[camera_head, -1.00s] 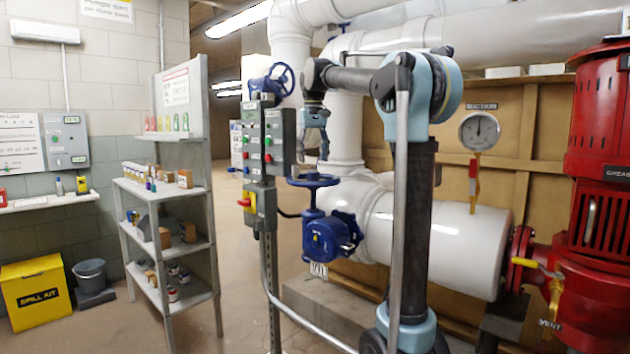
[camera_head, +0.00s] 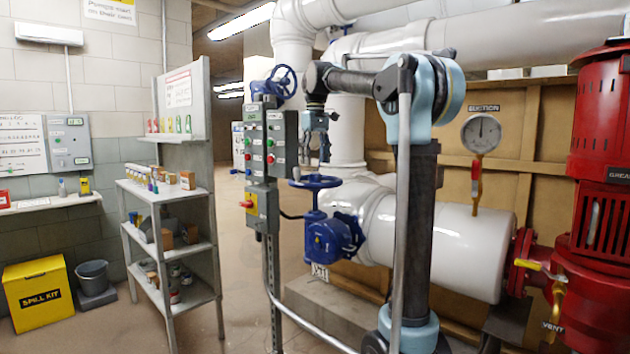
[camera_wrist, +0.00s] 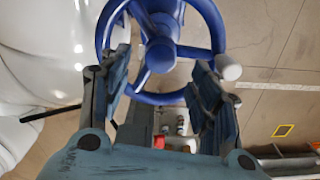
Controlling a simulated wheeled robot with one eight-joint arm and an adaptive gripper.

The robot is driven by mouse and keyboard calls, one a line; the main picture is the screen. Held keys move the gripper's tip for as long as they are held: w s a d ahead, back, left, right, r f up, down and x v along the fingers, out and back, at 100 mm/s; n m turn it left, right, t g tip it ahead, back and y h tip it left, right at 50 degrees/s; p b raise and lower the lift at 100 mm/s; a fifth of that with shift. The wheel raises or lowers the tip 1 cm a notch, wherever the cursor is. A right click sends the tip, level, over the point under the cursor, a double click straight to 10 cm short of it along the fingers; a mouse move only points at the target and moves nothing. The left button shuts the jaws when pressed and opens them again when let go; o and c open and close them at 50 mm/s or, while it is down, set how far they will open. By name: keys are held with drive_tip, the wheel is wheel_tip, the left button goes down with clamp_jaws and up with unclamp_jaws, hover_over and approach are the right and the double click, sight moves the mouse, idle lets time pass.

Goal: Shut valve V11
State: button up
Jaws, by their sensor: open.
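A blue valve (camera_head: 328,235) with a horizontal blue handwheel (camera_head: 316,182) stands on the white pipe in the middle of the head view. A small white tag (camera_head: 320,270) hangs below it, too small to read surely. My gripper (camera_head: 315,158) points down just above the handwheel, with nothing between its fingers. In the wrist view the fingers of my gripper (camera_wrist: 163,66) are spread apart, one on each side of the wheel's hub. The handwheel (camera_wrist: 205,15) shows its rim, spokes and a pale knob (camera_wrist: 229,68) near the right finger. I cannot tell whether the fingers touch the wheel.
A grey control box (camera_head: 268,145) with buttons stands on a post just left of the handwheel. A second blue handwheel (camera_head: 281,82) is higher, behind it. A grey shelf (camera_head: 160,190) stands left, a red machine (camera_head: 600,190) right. A gauge (camera_head: 481,133) sits on the pipe.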

sight(315, 177)
drive_tip(key=n, duration=0.6)
drive_tip(key=shift+n, duration=0.3)
drive_tip(key=n, duration=0.5)
drive_tip(key=shift+f, duration=0.1)
drive_tip(key=shift+f, duration=3.4)
drive_tip(key=shift+s, duration=0.1)
drive_tip(key=c, duration=0.9)
